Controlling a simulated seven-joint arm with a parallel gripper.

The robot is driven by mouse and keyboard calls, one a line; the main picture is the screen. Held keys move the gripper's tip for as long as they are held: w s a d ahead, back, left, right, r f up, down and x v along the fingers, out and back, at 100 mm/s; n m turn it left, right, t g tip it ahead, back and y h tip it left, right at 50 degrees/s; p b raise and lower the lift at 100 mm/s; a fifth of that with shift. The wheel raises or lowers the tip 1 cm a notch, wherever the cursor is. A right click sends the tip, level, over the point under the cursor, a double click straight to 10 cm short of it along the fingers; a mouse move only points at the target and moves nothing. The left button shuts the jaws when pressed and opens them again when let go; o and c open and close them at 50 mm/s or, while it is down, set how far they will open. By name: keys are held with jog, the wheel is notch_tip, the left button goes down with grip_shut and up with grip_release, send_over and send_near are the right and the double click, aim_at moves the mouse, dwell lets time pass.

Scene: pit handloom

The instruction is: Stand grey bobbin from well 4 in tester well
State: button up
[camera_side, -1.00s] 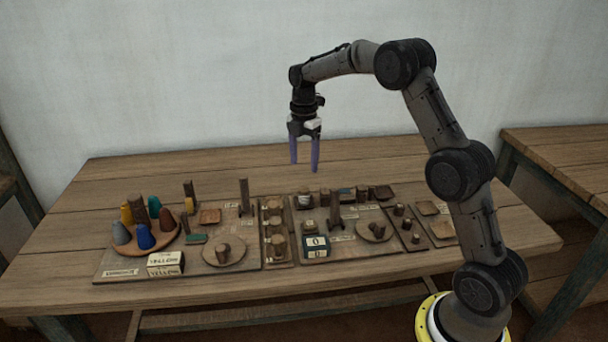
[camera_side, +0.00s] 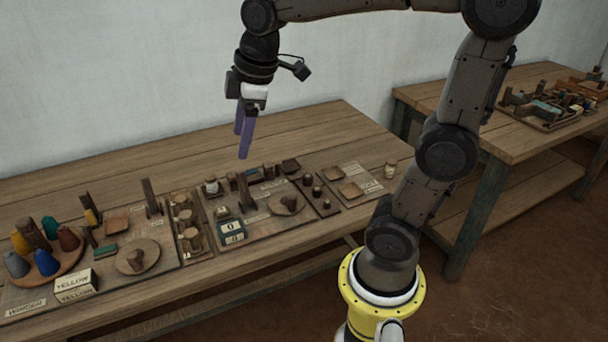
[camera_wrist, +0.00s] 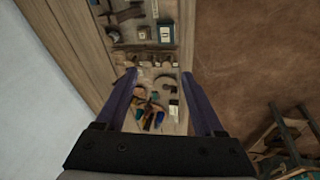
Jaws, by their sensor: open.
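A grey cone-shaped bobbin (camera_side: 17,264) stands upright at the left edge of a round brown holder (camera_side: 75,276), among yellow, green, dark red and blue cones around a brown post. Well numbers are not readable. My gripper (camera_side: 241,146) is open and empty, pointing down high above the table, to the right of the holder. In the wrist view my gripper (camera_wrist: 163,78) has its two purple fingers wide apart, with the coloured cones (camera_wrist: 150,115) small and far below between them. I cannot tell which of the recesses is the tester well.
A box marked YELLOW (camera_side: 75,286) stands before the holder. A round plate (camera_side: 150,254) with a short peg, a strip of round cups (camera_side: 180,199), a box marked 0 (camera_side: 231,232), upright posts and small trays (camera_side: 351,189) crowd the front. The back of the table (camera_side: 290,130) is clear.

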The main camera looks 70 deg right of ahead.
jog(key=s+a+f+m+t, duration=0.1)
jog(key=s+a+f+m, duration=0.1)
jog(key=s, duration=0.4)
jog(key=s+a+f+m+t, duration=0.1)
jog(key=s+f+m, duration=0.1)
jog(key=s+m, duration=0.3)
jog(key=shift+s+a, duration=0.35)
jog(key=shift+s, duration=0.8)
